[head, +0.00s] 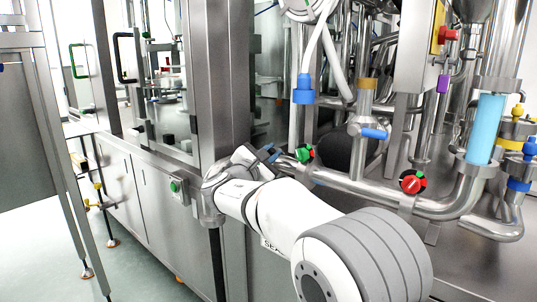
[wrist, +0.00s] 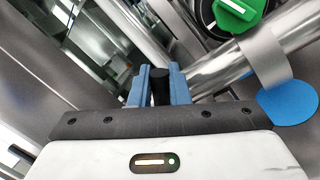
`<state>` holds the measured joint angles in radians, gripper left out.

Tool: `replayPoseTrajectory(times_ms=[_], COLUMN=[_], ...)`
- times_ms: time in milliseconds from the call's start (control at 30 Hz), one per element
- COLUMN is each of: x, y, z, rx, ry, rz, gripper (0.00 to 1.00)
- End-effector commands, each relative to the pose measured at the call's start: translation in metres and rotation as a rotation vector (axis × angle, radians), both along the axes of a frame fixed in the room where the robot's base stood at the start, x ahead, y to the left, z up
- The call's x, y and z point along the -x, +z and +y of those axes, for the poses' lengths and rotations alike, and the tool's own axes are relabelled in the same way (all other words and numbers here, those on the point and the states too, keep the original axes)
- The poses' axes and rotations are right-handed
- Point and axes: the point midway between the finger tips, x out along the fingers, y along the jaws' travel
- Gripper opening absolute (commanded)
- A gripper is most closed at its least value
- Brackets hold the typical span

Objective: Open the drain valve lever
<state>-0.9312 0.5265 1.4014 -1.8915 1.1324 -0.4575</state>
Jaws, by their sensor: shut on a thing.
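My gripper (head: 268,156) is at the pipework beside the steel cabinet post, left of the green knob in the head view. In the wrist view its two blue fingers (wrist: 160,84) are closed on a short black grip (wrist: 159,90), which I take to be the drain valve lever. Only a small part of the grip shows between the fingers. The rest of the lever and its joint to the pipe are hidden, so its angle cannot be told.
A green knob (head: 305,154) sits on the pipe close to the gripper and also shows in the wrist view (wrist: 236,10). A red knob (head: 412,182) and a blue handle (head: 373,132) are further right. The steel post (head: 221,75) stands close on the left.

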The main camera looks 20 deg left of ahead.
Motion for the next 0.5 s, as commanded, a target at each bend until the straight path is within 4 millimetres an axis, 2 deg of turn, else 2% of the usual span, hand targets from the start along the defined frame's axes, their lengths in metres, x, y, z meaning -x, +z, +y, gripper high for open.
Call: replayPoseTrajectory(times_ms=[133, 167, 200, 367, 500], x=[-0.0001, 0.0000, 0.0003, 0.0019, 0.0026], y=[-0.0003, -0.0002, -0.0001, 0.0001, 0.0003], z=[-0.0001, 0.0003, 0.0007, 0.0029, 0.0037], rx=[0.001, 0.001, 0.001, 0.000, 0.000], ry=[-0.002, -0.002, -0.002, 0.002, 0.004], rz=[0.000, 0.000, 0.000, 0.000, 0.000], gripper=[0.00, 0.17, 0.21, 0.34, 0.35])
